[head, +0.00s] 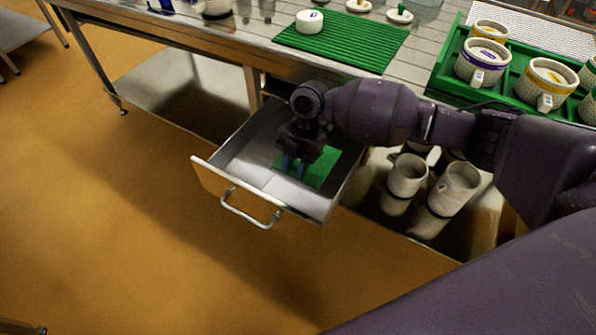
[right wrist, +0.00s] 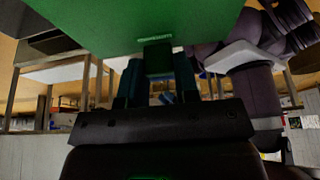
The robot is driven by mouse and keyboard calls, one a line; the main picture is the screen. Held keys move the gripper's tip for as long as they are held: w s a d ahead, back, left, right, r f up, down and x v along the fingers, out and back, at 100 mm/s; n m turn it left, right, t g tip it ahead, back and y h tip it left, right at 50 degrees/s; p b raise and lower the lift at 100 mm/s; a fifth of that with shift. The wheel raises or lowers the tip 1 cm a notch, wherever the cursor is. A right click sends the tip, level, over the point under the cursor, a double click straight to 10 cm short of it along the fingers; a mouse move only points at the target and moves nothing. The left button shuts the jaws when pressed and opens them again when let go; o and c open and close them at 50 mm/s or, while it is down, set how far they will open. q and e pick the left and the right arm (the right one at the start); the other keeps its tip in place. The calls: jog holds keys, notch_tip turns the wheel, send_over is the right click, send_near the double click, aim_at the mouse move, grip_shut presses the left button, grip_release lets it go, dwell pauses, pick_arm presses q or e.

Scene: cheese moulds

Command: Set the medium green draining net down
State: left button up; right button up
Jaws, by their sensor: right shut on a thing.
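The green draining net (head: 323,166) is a flat green square at the open metal drawer (head: 235,165), in the head view. My right gripper (head: 294,168) points down over the drawer and is shut on the net. In the right wrist view the net (right wrist: 150,18) spreads across the top, and its small green tab (right wrist: 158,58) sits between the blue fingers of my right gripper (right wrist: 158,78). The arm and hand hide part of the net. I cannot tell whether the net touches the drawer floor. My left gripper is not in view.
The drawer hangs out below a steel table (head: 415,62) and has a front handle (head: 250,212). A green ribbed mat (head: 345,42) and a green tray (head: 448,70) with several white moulds lie on top. Pale jugs (head: 407,176) stand right of the drawer. The drawer's left part is bare.

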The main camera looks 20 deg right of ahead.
jog(key=shift+r, duration=0.45)
